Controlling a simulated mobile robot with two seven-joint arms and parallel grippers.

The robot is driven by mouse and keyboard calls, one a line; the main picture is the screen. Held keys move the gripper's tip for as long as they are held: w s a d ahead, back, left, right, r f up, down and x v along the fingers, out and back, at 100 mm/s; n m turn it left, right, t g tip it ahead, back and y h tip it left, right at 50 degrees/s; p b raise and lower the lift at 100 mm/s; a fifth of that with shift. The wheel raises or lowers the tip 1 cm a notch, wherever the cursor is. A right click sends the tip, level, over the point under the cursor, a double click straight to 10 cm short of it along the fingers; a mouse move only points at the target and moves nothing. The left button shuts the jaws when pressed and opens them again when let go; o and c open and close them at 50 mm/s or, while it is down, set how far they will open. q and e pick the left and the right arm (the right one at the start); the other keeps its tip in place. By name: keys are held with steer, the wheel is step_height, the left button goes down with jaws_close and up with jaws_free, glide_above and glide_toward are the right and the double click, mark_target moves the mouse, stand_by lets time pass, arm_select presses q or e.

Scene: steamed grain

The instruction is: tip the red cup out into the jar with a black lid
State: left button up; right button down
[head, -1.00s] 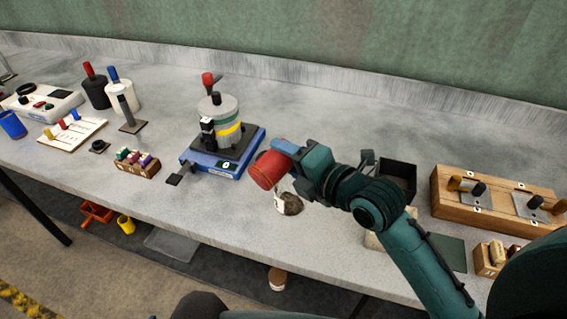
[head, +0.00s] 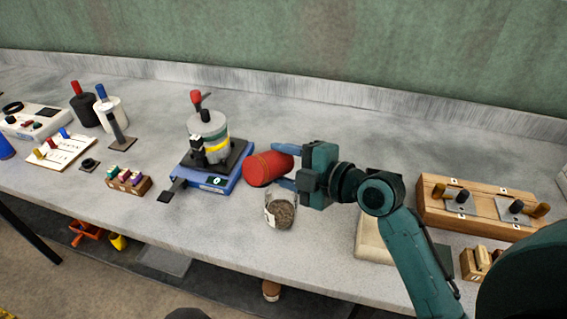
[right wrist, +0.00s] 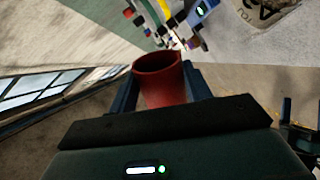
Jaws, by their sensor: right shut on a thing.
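The red cup (head: 268,167) lies tilted far over on its side in my right gripper (head: 283,168), mouth end to the left. It is held in the air, just above the glass jar in the picture. The cup (right wrist: 160,85) also shows between the fingers in the right wrist view; I cannot make out any contents. The glass jar (head: 279,212) stands on the bench, with brownish grain inside and a pale label. I see no black lid on it in the head view. My left gripper is not in view.
A blue-based device (head: 210,178) with a grey and yellow pot stands left of the cup. A small wooden rack (head: 128,182) is further left. A wooden block with knobs (head: 485,215) lies to the right. The bench's front edge (head: 290,285) runs below the jar.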

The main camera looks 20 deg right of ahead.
stand_by(0.4)
steer(key=shift+r+p, duration=0.45)
steer(key=shift+r, duration=2.1)
steer(key=n+h, duration=0.1)
steer(key=n, duration=0.1)
steer(key=n+t+h, duration=0.1)
steer(key=n, duration=0.2)
steer(key=shift+r, duration=0.4)
steer(key=n, duration=0.2)
steer(key=n+t+h, duration=0.1)
steer(key=n, duration=0.1)
steer(key=shift+r, duration=0.4)
steer(key=n+t, duration=0.1)
steer(key=n, duration=0.1)
steer(key=n+h, duration=0.1)
steer(key=n, duration=0.2)
steer(key=shift+r+t, duration=0.4)
steer(key=n, duration=0.2)
steer(key=n+t, duration=0.1)
steer(key=n, duration=0.1)
steer(key=shift+r, duration=0.25)
